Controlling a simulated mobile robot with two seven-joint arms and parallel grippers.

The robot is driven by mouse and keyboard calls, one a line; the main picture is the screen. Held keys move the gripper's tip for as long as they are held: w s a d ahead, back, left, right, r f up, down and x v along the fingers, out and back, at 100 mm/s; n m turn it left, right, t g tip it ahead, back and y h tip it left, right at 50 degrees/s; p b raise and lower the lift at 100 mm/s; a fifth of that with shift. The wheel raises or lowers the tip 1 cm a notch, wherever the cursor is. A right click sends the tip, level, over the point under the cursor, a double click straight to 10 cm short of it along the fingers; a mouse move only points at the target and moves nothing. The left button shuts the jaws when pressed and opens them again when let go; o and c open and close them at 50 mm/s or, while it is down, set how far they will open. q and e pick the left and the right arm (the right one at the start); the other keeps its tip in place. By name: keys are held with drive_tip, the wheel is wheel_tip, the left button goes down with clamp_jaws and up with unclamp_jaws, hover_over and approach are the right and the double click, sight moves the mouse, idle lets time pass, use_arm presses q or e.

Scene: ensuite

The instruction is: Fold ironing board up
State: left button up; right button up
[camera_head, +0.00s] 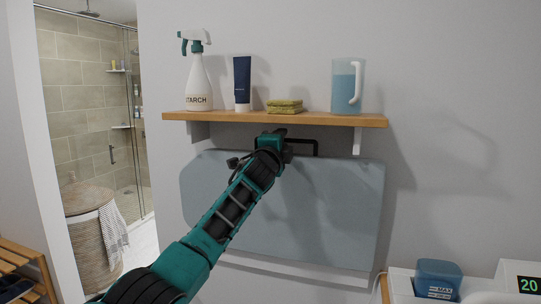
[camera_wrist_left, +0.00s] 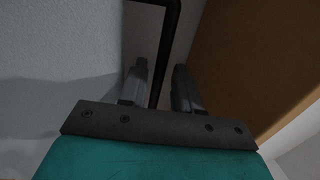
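The ironing board (camera_head: 325,215) is a blue-grey panel below the wall shelf. It looks nearly upright, with its broad face toward me and its top edge just under the shelf; I cannot tell whether it lies flush with the wall. A black handle (camera_head: 316,145) shows at its top edge. My left gripper (camera_head: 285,144) is at the left part of this handle. In the left wrist view the black handle bar (camera_wrist_left: 169,30) runs between the two fingers of my left gripper (camera_wrist_left: 160,70), with gaps visible beside it. The fingers look open. My right gripper is not in view.
The wooden shelf (camera_head: 280,117) is close above the gripper and holds a starch spray bottle (camera_head: 199,85), a dark tube (camera_head: 242,82), a sponge (camera_head: 285,106) and a blue jug (camera_head: 345,87). A blue container (camera_head: 437,278) stands at lower right. A basket (camera_head: 90,225) is at left.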

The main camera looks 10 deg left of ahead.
use_arm(q)
drive_tip(key=v, duration=1.1)
drive_tip(key=shift+d, duration=0.1)
drive_tip(key=s+f+n+g+h, duration=0.15)
drive_tip(key=s+f+n, duration=0.35)
drive_tip(key=f, duration=1)
drive_tip(key=s+f+n+g, duration=0.25)
drive_tip(key=s+f, duration=0.45)
drive_tip(key=f, duration=0.8)
drive_tip(key=s+a+f+n+g, duration=0.1)
drive_tip(key=s+f+n, duration=0.3)
drive_tip(key=s+f, duration=0.4)
drive_tip(key=s+a+f+n+g, duration=0.2)
drive_tip(key=s+f+n+g, duration=0.2)
drive_tip(key=s+f, duration=0.5)
drive_tip(key=s+n+y, duration=0.1)
drive_tip(key=s, duration=0.7)
drive_tip(key=shift+s, duration=0.2)
